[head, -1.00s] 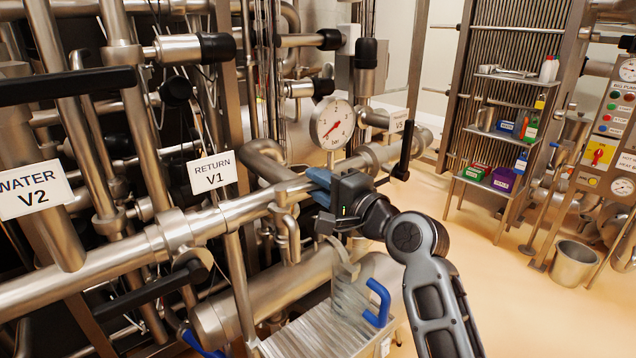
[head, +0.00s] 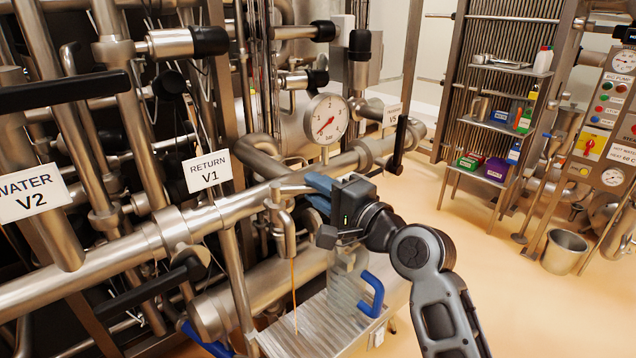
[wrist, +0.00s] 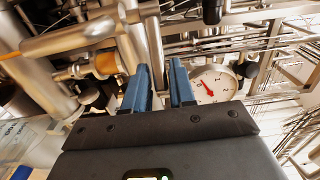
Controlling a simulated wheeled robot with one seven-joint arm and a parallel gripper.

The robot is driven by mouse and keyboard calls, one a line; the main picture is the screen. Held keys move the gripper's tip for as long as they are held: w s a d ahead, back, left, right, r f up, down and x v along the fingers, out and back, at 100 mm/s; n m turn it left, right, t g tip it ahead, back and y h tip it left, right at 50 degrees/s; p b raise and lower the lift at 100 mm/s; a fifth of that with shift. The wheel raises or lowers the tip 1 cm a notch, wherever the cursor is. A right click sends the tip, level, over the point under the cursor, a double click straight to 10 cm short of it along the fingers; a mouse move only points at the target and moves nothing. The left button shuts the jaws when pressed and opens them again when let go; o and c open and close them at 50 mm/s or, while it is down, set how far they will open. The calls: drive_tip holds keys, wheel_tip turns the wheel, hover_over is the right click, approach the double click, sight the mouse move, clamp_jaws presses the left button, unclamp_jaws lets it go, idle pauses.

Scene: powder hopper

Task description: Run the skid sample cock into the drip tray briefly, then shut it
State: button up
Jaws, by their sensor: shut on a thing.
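The sample cock (head: 284,222) hangs from the horizontal steel pipe, its spout pointing down. A thin orange stream (head: 294,290) runs from the spout to the ribbed metal drip tray (head: 310,335) below. My gripper (head: 313,188) is beside the top of the cock, its blue fingers closed on the cock's lever, which they mostly hide. In the wrist view the two blue fingers (wrist: 166,85) stand close together, and what lies between them is hard to make out. A clear jug (head: 343,280) with a blue handle stands on the tray's right part, apart from the stream.
A pressure gauge (head: 326,119) stands behind my gripper. A black upright handle (head: 398,145) is to its right. The RETURN V1 sign (head: 209,172) and WATER V2 sign (head: 31,194) hang at left among pipes. Clear floor (head: 450,220) lies at right, before a shelf.

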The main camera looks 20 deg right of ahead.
sight(296, 193)
drive_tip(key=shift+a, duration=0.1)
drive_tip(key=shift+s+a+p, duration=0.5)
drive_tip(key=shift+s, duration=0.25)
drive_tip(key=shift+a, duration=0.1)
drive_tip(key=shift+s+a+f+p, duration=0.1)
drive_tip(key=shift+s+a+p, duration=0.45)
drive_tip(key=shift+s, duration=0.1)
drive_tip(key=shift+s+a+p, duration=0.25)
drive_tip(key=shift+a+p, duration=0.2)
drive_tip(key=shift+s+a, duration=0.2)
drive_tip(key=shift+a, duration=0.1)
drive_tip(key=shift+a+p, duration=0.1)
drive_tip(key=shift+p, duration=0.25)
